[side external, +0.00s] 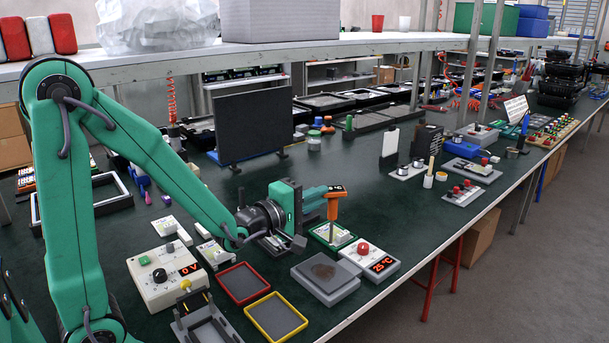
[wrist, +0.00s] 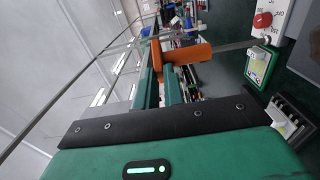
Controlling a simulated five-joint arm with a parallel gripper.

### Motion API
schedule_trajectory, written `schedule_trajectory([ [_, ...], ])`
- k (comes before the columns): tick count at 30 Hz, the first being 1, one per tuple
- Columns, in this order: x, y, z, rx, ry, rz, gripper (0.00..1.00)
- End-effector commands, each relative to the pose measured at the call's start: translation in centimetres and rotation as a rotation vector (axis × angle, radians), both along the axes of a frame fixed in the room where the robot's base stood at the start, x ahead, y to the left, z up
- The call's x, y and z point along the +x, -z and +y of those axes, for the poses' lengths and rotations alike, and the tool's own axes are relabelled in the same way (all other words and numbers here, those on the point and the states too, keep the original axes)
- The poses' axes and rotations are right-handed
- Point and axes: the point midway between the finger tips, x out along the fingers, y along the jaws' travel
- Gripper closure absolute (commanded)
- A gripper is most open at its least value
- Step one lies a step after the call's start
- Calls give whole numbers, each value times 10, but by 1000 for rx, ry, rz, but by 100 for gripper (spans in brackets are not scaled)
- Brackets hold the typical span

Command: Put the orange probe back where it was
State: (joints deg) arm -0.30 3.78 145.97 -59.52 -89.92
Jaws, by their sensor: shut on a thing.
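The orange probe (side external: 333,209) is T-shaped, with a dark display on its top and a thin metal shaft pointing down. My gripper (side external: 322,192) is shut on it and holds it roughly upright over the bench. The shaft's lower end is close above or at a green-edged board (side external: 332,235); I cannot tell whether it touches. In the wrist view the probe (wrist: 187,53) lies across the ends of the fingers (wrist: 166,75), its shaft pointing right, near the green-edged board (wrist: 259,66).
Beside the board are a grey block with a dark patch (side external: 325,273) and a box reading 25 °C (side external: 369,259). Red (side external: 243,284) and yellow (side external: 276,318) trays, a 0 V box (side external: 165,275) and a grey stand (side external: 203,325) lie left. A dark screen (side external: 248,125) stands behind.

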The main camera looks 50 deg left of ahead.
Motion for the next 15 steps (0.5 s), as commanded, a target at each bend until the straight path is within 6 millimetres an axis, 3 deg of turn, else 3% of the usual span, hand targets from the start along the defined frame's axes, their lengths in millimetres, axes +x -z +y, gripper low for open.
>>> schedule_trajectory([
  [8,29,-2,26,0,-55,-1,100],
  [15,73,-2,79,0,-149,-1,100],
])
